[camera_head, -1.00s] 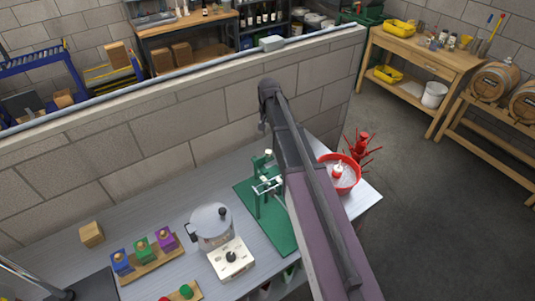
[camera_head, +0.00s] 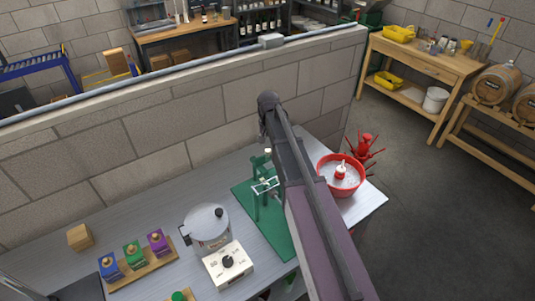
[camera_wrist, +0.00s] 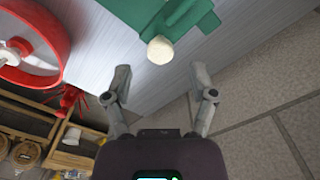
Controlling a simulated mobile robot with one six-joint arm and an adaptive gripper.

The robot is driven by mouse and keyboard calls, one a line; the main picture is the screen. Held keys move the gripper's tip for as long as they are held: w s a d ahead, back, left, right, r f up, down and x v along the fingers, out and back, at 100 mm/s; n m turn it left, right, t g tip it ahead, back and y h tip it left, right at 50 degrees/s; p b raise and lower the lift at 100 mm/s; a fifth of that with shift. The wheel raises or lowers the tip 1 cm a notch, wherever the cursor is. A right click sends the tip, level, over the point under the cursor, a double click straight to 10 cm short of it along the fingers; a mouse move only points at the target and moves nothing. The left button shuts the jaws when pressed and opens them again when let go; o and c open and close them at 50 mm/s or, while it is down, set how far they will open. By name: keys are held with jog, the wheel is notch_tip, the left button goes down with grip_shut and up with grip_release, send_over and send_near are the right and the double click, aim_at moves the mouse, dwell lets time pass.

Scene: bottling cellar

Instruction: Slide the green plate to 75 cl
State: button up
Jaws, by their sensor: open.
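A green stand (camera_head: 268,192) with a flat green base (camera_head: 276,237) stands on the grey bench, partly hidden by my arm in the head view. It has green uprights and pale knobs. In the wrist view a green part (camera_wrist: 178,18) with a cream round knob (camera_wrist: 160,50) shows at the top. My gripper (camera_wrist: 160,76) is open and empty, its fingertips below the knob in the picture and apart from it. My arm hides the gripper in the head view. I cannot make out a 75 cl mark or which green part is the plate.
A red bowl (camera_head: 325,182) and a red rack (camera_head: 366,150) are right of the stand. A pot (camera_head: 206,228), a white dial box (camera_head: 229,265) and a wooden board (camera_head: 150,270) with coloured blocks are left. A block wall (camera_head: 190,130) runs behind the bench.

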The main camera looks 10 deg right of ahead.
aim_at(268, 150)
jog(key=shift+f+b, duration=1.3)
jog(key=shift+f, duration=0.35)
grip_shut()
jog(key=shift+w, duration=0.1)
